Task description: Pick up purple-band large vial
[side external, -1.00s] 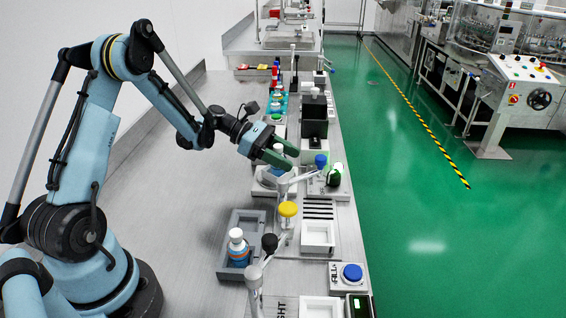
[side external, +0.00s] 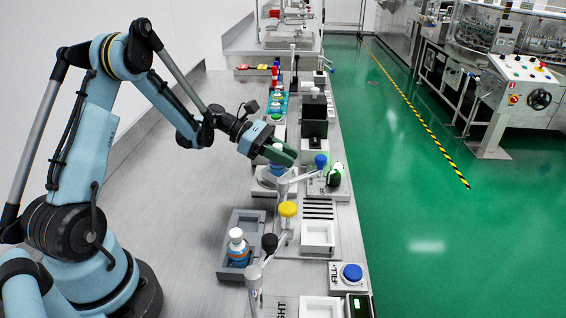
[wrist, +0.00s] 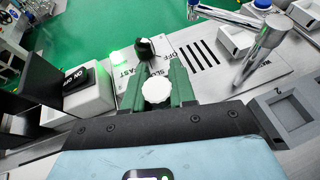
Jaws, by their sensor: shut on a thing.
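A white-capped vial (wrist: 156,91) sits between the two green fingers of my gripper (wrist: 160,78) in the wrist view. The fingers are shut on it from both sides. In the side external view my gripper (side external: 284,154) is low over the machine bench, and the bluish body of the vial (side external: 276,169) shows just below the fingers, over a pale base. The fingers hide much of the vial, and I cannot make out a purple band. I cannot tell whether the vial still touches the base.
Another white-capped vial (side external: 238,248) with an orange and blue label stands in a grey tray (side external: 226,268). A black box (side external: 314,128) is behind the gripper. The left bench is clear.

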